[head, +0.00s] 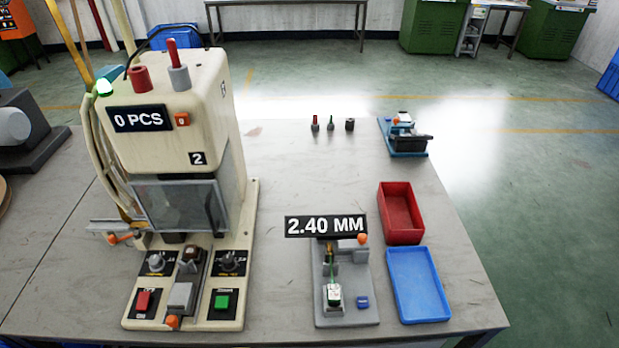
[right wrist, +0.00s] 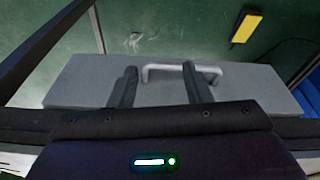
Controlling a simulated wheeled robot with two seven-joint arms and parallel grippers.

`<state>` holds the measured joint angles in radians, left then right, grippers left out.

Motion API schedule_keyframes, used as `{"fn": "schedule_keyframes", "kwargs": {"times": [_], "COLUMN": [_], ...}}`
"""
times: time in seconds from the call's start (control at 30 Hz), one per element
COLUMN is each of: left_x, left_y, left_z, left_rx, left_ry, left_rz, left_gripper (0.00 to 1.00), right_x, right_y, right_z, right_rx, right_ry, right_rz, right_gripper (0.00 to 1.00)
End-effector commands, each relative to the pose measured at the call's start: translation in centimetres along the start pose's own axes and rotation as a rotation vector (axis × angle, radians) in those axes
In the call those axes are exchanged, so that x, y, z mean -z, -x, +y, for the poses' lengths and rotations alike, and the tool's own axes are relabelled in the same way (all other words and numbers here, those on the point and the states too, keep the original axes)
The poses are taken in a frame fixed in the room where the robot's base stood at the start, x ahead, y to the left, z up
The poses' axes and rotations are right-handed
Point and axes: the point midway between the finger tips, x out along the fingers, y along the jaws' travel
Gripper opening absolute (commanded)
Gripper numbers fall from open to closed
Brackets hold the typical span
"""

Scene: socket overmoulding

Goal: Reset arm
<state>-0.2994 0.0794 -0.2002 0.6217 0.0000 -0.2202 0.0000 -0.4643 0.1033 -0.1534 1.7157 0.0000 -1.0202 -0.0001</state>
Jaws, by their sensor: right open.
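My right gripper (right wrist: 159,70) shows in the right wrist view. Its two dark fingers stand apart with nothing between them. Past the fingertips is a flat grey surface with a light grey handle-like bar; I cannot tell whether the fingers touch it. Neither gripper nor arm shows in the head view. My left gripper is in no view. The cream moulding machine (head: 170,120) stands on the table's left part, its display reading 0 PCS, with a green lamp lit. The grey gauge fixture (head: 345,305) under a 2.40 MM sign holds a small white-and-green part (head: 334,296).
A red bin (head: 400,213) and a blue tray (head: 417,285) sit at the table's right edge. A blue-based device (head: 404,135) and several small items (head: 330,124) stand farther back.

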Motion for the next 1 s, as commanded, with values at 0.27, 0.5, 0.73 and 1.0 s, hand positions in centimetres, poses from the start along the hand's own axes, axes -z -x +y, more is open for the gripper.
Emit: {"fn": "schedule_keyframes", "kwargs": {"times": [0.27, 0.5, 0.73, 1.0], "left_x": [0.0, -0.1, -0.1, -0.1], "left_y": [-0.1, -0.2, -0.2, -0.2], "left_z": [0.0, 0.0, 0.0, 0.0], "left_rx": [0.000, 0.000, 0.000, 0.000], "left_ry": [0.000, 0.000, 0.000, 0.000], "left_rz": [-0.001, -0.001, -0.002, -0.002], "left_gripper": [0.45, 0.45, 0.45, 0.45], "right_x": [-12.0, -22.5, -26.5, -26.7], "right_y": [-12.8, -17.4, -18.1, -18.1], "right_z": [-0.6, -0.8, -0.7, -0.7], "right_rx": [0.007, 0.011, 0.012, 0.012], "right_ry": [0.014, 0.025, 0.030, 0.030], "right_rz": [-0.075, -0.117, -0.129, -0.129], "right_gripper": [0.45, 0.45, 0.45, 0.45]}}
